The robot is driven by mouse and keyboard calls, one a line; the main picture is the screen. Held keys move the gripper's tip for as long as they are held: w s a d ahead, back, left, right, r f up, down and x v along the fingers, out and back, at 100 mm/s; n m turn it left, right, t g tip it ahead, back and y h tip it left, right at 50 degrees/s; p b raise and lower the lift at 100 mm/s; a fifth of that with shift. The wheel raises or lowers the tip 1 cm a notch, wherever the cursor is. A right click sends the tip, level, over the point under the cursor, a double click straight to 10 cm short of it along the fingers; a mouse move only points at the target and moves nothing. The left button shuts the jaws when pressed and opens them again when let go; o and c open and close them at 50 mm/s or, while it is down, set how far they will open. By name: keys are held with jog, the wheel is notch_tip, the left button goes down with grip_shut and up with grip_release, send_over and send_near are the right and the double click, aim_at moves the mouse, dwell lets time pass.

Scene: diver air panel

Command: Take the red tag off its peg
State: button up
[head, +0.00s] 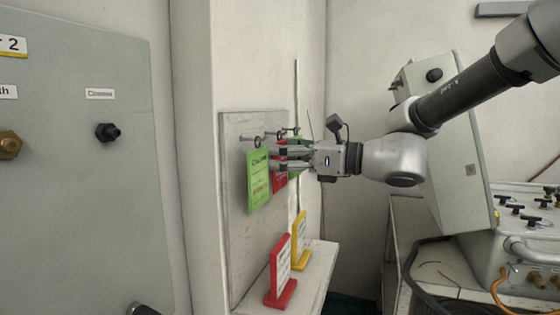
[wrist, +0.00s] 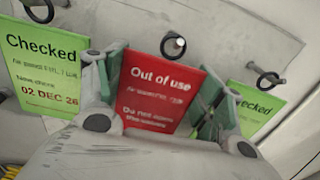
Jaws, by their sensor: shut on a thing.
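The red tag (wrist: 160,88), marked "Out of use", is in the middle of the wrist view. The peg (wrist: 173,45) with its ring end shows at the tag's top edge, and the tag appears to hang on it still. My gripper (wrist: 158,95) is shut on the tag, with one finger at each side edge. In the head view my gripper (head: 283,158) reaches in from the right to the peg board. The red tag (head: 279,183) is partly hidden there behind the fingers and a green tag.
Green "Checked" tags hang on both sides, left (wrist: 45,75) and right (wrist: 255,105), close to my fingers. The grey board (head: 238,240) backs them. Below, a red stand (head: 280,272) and a yellow stand (head: 300,243) are on a ledge (head: 318,262).

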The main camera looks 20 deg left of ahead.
jog(key=shift+r, duration=0.1)
jog(key=shift+r, duration=0.25)
jog(key=s+d, duration=0.2)
jog(key=d, duration=1.6)
